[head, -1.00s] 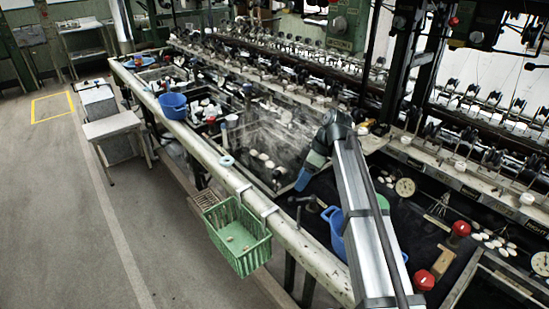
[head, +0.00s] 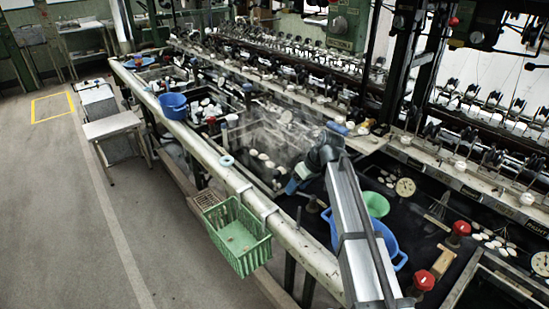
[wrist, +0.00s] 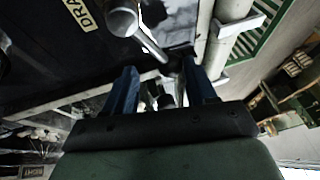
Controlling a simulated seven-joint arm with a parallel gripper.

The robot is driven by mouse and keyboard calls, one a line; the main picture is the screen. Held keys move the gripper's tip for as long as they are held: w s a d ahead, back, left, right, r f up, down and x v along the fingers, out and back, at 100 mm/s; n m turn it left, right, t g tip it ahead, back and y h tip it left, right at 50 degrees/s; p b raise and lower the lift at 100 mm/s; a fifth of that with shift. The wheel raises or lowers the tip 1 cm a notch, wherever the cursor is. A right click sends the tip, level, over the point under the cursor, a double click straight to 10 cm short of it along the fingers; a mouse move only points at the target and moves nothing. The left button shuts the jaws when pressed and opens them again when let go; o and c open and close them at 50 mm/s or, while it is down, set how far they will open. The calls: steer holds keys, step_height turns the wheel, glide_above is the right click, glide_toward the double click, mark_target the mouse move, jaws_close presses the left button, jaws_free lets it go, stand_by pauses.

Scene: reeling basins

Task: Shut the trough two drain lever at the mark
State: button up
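The drain lever shows in the wrist view as a grey rounded hub (wrist: 121,19) with a thin rod (wrist: 150,45) running towards the gap between my fingertips. A "DRA…" label (wrist: 80,14) is beside it, partly cut off. In the head view the lever's dark post (head: 312,204) stands near the trough's front rail, small and hard to read. My gripper (head: 291,187) is just up and left of that post. In the wrist view its two blue fingers (wrist: 160,80) are apart. Whether they touch the rod, and the mark itself, I cannot make out.
A green basket (head: 237,238) hangs outside the pale front rail (head: 290,232). A blue basin (head: 388,242) and a green bowl (head: 375,204) are right of the lever, partly behind my arm. Red-knobbed handles (head: 460,230) stand further right.

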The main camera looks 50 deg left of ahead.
steer(key=m, duration=0.1)
steer(key=w+m+t, duration=0.1)
steer(key=shift+w+m, duration=0.3)
steer(key=shift+m, duration=0.1)
steer(key=v, duration=1.4)
steer(key=s+a+f+y, duration=0.1)
steer(key=s+a+f, duration=0.1)
steer(key=a, duration=0.4)
steer(key=s+a+f+t+y, duration=0.1)
steer(key=s+a+f, duration=0.1)
steer(key=s+a, duration=0.2)
steer(key=a, duration=0.3)
steer(key=shift+s+f+m+y, duration=0.15)
steer(key=shift+f+m+y, duration=0.15)
steer(key=shift+f, duration=0.05)
